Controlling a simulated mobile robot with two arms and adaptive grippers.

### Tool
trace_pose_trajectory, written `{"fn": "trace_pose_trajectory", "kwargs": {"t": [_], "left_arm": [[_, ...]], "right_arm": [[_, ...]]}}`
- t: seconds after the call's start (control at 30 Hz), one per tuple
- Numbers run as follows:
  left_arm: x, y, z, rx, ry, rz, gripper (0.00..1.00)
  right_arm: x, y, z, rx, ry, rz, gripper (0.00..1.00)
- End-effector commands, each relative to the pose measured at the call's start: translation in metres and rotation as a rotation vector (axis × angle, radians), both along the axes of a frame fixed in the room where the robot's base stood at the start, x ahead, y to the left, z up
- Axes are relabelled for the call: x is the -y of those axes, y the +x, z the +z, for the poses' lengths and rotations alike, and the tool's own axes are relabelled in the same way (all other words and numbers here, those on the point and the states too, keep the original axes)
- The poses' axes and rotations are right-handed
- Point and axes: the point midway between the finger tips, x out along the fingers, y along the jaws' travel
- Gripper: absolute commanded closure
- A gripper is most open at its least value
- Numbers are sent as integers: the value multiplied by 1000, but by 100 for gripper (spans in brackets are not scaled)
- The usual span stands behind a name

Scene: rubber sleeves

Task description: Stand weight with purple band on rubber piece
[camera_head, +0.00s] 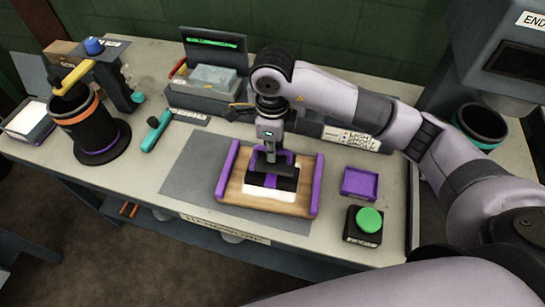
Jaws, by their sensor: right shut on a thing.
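My right gripper (270,163) points down over the wooden board and is shut on the dark weight with a purple band (273,181). The gripper hides part of the weight's top. The weight is over a white piece (262,193), which looks like the rubber piece, on the board (238,188). I cannot tell whether the weight's full load rests on it. Purple rails (228,170) run along the board's left and right sides. My left gripper is not in view.
A grey mat (188,170) lies under the board. To the right are a purple tray (360,184) and a green button (369,220) on a black box. A case (212,80) is behind.

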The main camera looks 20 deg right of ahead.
Motion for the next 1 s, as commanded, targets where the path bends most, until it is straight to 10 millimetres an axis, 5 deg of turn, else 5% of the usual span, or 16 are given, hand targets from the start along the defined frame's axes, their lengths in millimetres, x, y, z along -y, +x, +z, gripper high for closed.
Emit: {"fn": "trace_pose_trajectory", "kwargs": {"t": [0.43,0.8,0.83,1.0], "left_arm": [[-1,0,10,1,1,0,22],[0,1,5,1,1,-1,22],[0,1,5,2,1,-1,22],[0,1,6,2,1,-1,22]], "right_arm": [[0,0,-42,0,1,0,100],[0,1,-48,4,3,1,100],[0,0,-49,1,0,1,89],[0,0,-48,0,1,1,78]]}}
